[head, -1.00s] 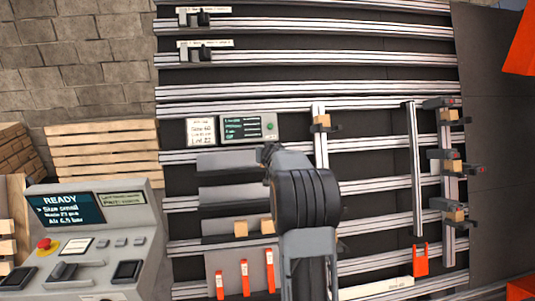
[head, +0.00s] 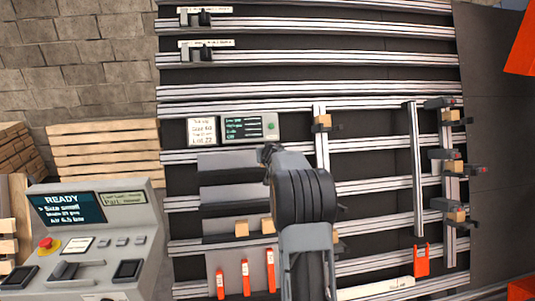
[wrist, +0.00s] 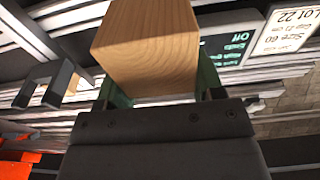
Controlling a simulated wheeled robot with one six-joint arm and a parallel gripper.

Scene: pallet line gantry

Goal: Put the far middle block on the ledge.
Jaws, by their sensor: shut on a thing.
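My gripper (wrist: 162,84) is shut on a wooden block (wrist: 148,45), which fills the top middle of the wrist view between two greenish fingers. In the head view my arm hides the fingers and the held block. Grey ledges stand left of my arm: an upper one (head: 225,162), a middle one (head: 225,192) and a lower one (head: 220,240). Two wooden blocks (head: 241,228) sit side by side at the lower ledge. I cannot tell which ledge the task means.
A block (head: 322,121) sits at a clamp on the middle upright. Clamps with blocks (head: 451,115) line the right upright. Orange stops (head: 245,276) stand below the ledges. A small display (head: 250,127) is above them; a console (head: 90,240) is at lower left.

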